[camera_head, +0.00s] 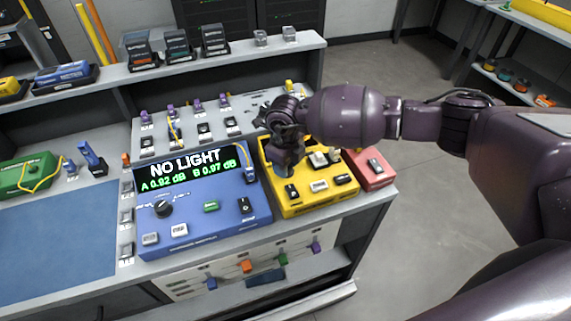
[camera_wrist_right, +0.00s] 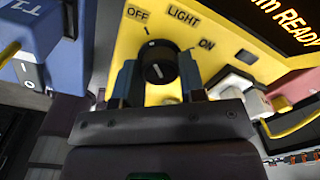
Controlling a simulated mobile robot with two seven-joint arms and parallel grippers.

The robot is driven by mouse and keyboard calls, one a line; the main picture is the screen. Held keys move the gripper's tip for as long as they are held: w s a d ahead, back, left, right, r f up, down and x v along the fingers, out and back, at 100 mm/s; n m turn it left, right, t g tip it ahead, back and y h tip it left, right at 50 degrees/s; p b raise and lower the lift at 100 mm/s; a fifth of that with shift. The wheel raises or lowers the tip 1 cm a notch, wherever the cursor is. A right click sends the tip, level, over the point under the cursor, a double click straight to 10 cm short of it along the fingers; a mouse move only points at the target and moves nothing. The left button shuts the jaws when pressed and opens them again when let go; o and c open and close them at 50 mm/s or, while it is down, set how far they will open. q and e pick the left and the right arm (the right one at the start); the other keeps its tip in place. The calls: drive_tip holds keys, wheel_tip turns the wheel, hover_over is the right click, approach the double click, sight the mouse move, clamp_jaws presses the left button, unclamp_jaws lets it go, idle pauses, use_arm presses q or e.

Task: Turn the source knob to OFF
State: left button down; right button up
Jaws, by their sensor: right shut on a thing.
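The source is the yellow box (camera_head: 318,205) on the bench, right of the blue meter. Its black knob (camera_wrist_right: 157,64) shows in the right wrist view, below the word LIGHT, with OFF at its upper left and ON at its right. A white mark at the knob's top edge lies on the OFF side. My right gripper (camera_wrist_right: 160,80) is shut on the knob, one finger on each side. In the head view the right gripper (camera_head: 286,160) covers the knob on the box's upper left. My left gripper is not in view.
The blue meter (camera_head: 200,235) reads NO LIGHT and stands close on the left, with its own black dial (camera_head: 163,208). A red box (camera_head: 372,168) stands right of the source. A yellow cable (camera_wrist_right: 290,128) and white connector lie right of the knob.

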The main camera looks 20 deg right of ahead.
idle(0.3)
drive_tip(key=o, duration=0.9)
wheel_tip(320, 180, up, 11)
drive_tip(key=shift+s+a+f+p, duration=0.1)
drive_tip(key=shift+p, duration=0.25)
